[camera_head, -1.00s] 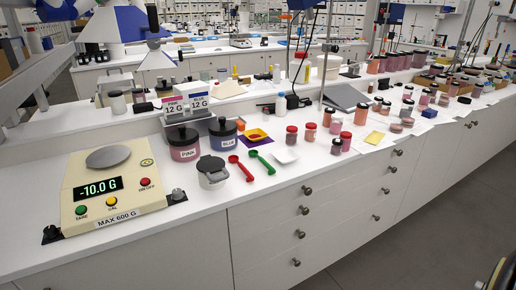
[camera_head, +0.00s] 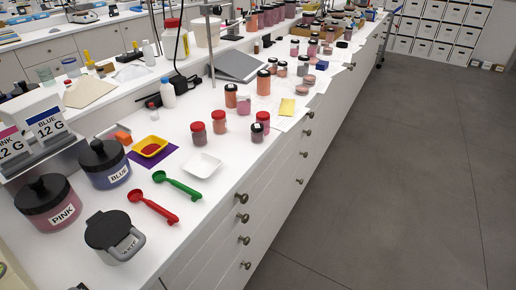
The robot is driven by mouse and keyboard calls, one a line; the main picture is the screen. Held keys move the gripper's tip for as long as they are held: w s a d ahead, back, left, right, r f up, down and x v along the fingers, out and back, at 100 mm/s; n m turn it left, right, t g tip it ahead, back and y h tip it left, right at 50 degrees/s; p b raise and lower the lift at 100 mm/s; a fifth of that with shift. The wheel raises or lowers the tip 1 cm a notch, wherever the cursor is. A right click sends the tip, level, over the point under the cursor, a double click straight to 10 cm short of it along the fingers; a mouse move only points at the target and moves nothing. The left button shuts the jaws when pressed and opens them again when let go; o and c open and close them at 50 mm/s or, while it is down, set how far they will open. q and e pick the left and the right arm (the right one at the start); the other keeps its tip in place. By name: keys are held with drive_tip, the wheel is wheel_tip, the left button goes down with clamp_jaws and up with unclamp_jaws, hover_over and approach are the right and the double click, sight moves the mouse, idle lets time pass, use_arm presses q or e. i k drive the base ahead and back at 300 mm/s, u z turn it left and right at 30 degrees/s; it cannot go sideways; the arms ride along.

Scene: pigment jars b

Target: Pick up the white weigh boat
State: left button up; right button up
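The white weigh boat (camera_head: 202,165) is a small, shallow square dish. It sits on the white bench top near the front edge, right of the green scoop (camera_head: 177,186) and the yellow dish (camera_head: 150,147). It looks empty and nothing covers it. Neither of my grippers shows in the head view.
Drawer knobs (camera_head: 241,198) stick out below. Open floor (camera_head: 400,180) lies to the right.

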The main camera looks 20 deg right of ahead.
sight(203, 164)
drive_tip(key=z, duration=0.3)
drive_tip(key=i, duration=0.15)
drive_tip(key=z, duration=1.6)
drive_tip(key=i, duration=0.95)
drive_tip(key=u, duration=1.75)
